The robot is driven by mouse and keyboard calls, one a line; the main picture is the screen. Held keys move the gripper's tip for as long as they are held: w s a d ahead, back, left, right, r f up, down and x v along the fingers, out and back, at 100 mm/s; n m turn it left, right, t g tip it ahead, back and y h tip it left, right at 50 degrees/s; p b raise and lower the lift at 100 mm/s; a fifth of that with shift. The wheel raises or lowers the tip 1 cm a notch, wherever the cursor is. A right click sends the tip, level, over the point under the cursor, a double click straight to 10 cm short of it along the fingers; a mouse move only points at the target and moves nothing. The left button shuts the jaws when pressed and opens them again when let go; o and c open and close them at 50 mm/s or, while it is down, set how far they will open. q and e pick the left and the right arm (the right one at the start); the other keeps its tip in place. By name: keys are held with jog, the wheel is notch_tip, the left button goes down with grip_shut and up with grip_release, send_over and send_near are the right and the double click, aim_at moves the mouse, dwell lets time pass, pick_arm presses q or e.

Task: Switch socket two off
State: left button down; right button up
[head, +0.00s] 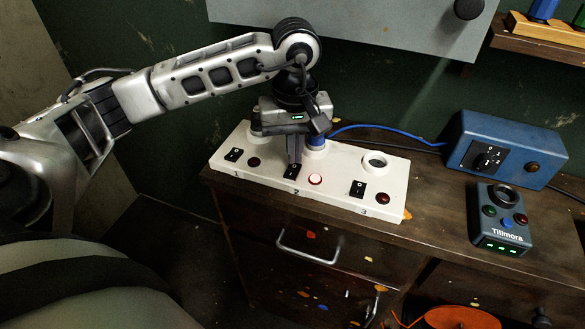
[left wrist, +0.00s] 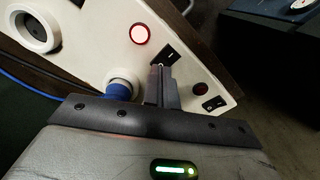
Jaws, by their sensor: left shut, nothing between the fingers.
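A white power strip (head: 330,200) with three numbered sockets lies on the wooden cabinet. Socket two's black rocker switch (head: 291,172) sits above the printed 2, and its red lamp (head: 315,179) is lit brightly. A blue plug (head: 316,141) is in socket two. My left gripper (head: 294,157) is shut and empty, pointing down with its fingertips at the socket two switch. In the left wrist view the fingers (left wrist: 161,76) cover part of that switch (left wrist: 170,53); whether they touch it I cannot tell. The lit lamp (left wrist: 140,33) is beside it. My right gripper is out of view.
The socket one lamp (head: 253,162) and socket three lamp (head: 382,198) are dark. A blue box with a dial (head: 506,148) and a dark Tillmora device (head: 502,217) stand to the right. A blue cable (head: 385,128) runs behind the strip.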

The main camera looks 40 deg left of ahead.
pick_arm(q)
jog(key=shift+f+b, duration=0.75)
jog(key=shift+f, duration=0.1)
jog(key=shift+r, duration=0.1)
jog(key=shift+r+p, duration=0.45)
jog(key=shift+r, duration=0.1)
jog(key=shift+r+p, duration=1.65)
jog(key=shift+r, duration=1.35)
jog(key=shift+f, duration=0.1)
